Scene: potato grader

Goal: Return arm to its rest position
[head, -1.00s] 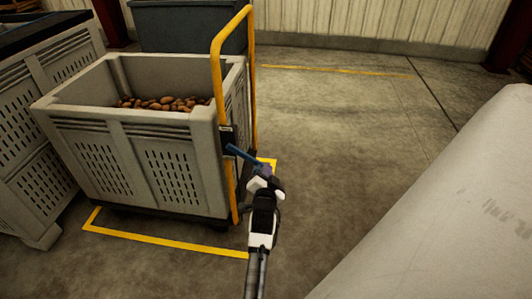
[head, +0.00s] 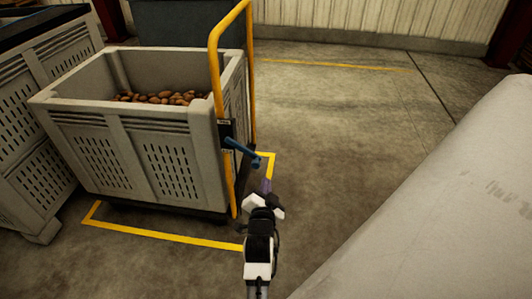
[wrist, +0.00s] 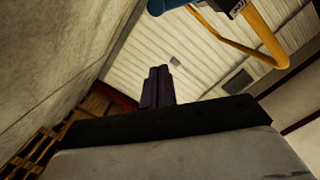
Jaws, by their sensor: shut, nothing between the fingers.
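My gripper (head: 266,187) is in the lower middle of the head view, with its purple fingers shut and empty. In the wrist view the closed fingers (wrist: 158,88) point away from the camera. A blue lever (head: 242,152) on the yellow cart handle (head: 217,105) lies just above and left of my gripper, with a small gap between them. The lever's end also shows at the top of the wrist view (wrist: 165,5).
The cart carries a grey slotted crate (head: 150,165) holding potatoes (head: 160,97). Another slotted crate (head: 45,110) stands at left. A large pale surface (head: 440,190) fills the right side. Open floor (head: 330,120) lies between, with yellow lines (head: 150,235) around the cart.

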